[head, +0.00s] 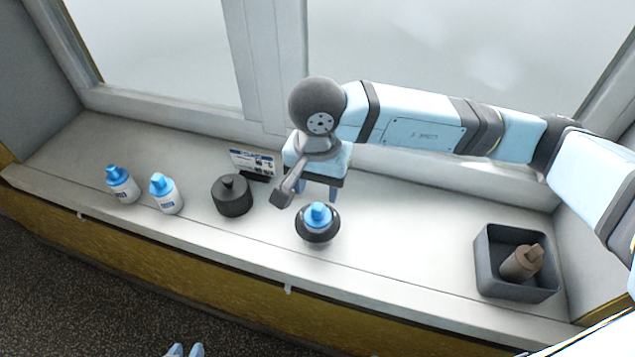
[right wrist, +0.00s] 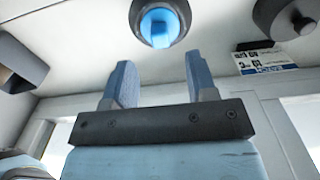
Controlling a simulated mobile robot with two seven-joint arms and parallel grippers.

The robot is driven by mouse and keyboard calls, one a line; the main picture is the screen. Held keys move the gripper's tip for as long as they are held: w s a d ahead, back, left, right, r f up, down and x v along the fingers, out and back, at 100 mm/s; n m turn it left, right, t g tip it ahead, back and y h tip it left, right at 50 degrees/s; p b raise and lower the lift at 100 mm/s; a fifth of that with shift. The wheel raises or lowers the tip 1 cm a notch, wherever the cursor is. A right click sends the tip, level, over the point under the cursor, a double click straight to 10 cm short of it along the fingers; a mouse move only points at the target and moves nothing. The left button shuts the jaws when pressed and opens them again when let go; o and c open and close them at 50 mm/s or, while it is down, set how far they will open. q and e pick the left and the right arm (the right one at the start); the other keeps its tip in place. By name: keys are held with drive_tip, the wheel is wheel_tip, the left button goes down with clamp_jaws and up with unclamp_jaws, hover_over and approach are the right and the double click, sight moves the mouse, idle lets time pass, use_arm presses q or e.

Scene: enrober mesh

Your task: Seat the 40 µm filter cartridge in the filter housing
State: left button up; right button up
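The filter housing (head: 304,236) is a dark round cup on the sill. A blue-capped cartridge (head: 317,214) stands in it, roughly upright; its body and label are hidden, so I cannot tell its rating or how deep it sits. In the right wrist view the housing (right wrist: 138,18) surrounds the blue top (right wrist: 158,28). My right gripper (head: 318,196) is just behind and above the housing; in the right wrist view its fingers (right wrist: 160,75) are apart with nothing between them. Only the blue fingertips of my left gripper (head: 185,350) show at the bottom edge, apart and empty, well below the sill.
Two white bottle-shaped cartridges with blue caps (head: 122,188) (head: 167,196) stand at the left. A dark round lid with a knob (head: 233,198) lies near a small printed card (head: 252,162). A grey bin (head: 485,262) at the right holds a brown cartridge (head: 521,263). A window is behind.

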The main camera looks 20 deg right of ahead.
drive_tip(key=shift+r, duration=0.1)
idle(0.4)
wheel_tip(320, 180, up, 7)
drive_tip(key=p, duration=0.1)
drive_tip(key=shift+p, duration=0.35)
idle(0.3)
